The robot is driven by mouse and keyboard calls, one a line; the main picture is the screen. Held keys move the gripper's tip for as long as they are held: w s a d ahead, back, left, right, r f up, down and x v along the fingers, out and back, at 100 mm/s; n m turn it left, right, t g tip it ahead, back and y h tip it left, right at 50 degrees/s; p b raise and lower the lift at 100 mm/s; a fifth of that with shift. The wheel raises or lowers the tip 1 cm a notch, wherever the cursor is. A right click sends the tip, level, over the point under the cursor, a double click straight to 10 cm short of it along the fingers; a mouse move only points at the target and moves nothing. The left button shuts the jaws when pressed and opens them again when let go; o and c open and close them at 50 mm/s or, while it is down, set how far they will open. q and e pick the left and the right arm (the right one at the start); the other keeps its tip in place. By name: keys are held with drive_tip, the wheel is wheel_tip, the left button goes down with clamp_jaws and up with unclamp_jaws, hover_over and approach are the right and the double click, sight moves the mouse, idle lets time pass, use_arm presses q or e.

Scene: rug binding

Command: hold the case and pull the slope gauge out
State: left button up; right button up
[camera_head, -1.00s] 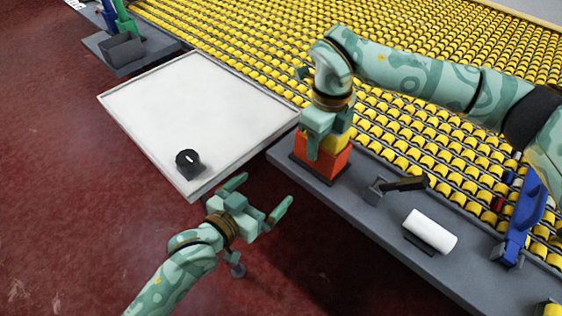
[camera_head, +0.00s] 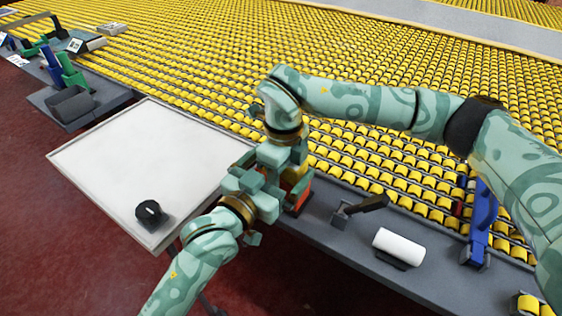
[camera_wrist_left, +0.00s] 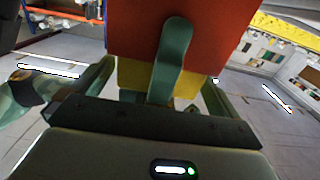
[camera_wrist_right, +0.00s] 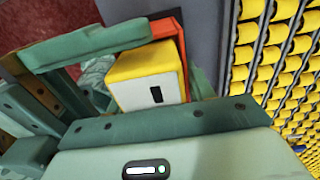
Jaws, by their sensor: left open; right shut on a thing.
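The orange-red case (camera_head: 301,191) stands upright on the grey ledge, partly hidden by both grippers in the head view. It shows large in the left wrist view (camera_wrist_left: 230,32). The yellow slope gauge (camera_wrist_right: 146,82) sits in the case, its pale end face with a dark slot showing in the right wrist view. Its yellow also shows in the left wrist view (camera_wrist_left: 134,76). My right gripper (camera_head: 290,184) reaches down from above and is shut on the case, its fingers passing beside the gauge. My left gripper (camera_head: 272,176) is open, its fingers on either side of the gauge.
A white panel (camera_head: 150,160) with a black knob (camera_head: 151,213) lies left of the case. On the ledge (camera_head: 335,240) to the right are a dark-handled tool (camera_head: 360,208), a white roll (camera_head: 398,246) and a blue tool (camera_head: 482,225). Yellow rollers (camera_head: 400,70) fill the back.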

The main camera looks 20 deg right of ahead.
use_arm(q)
drive_tip(key=shift+x, duration=0.8)
drive_tip(key=c, duration=1)
drive_tip(key=shift+o, duration=0.5)
drive_tip(key=shift+r, duration=0.15)
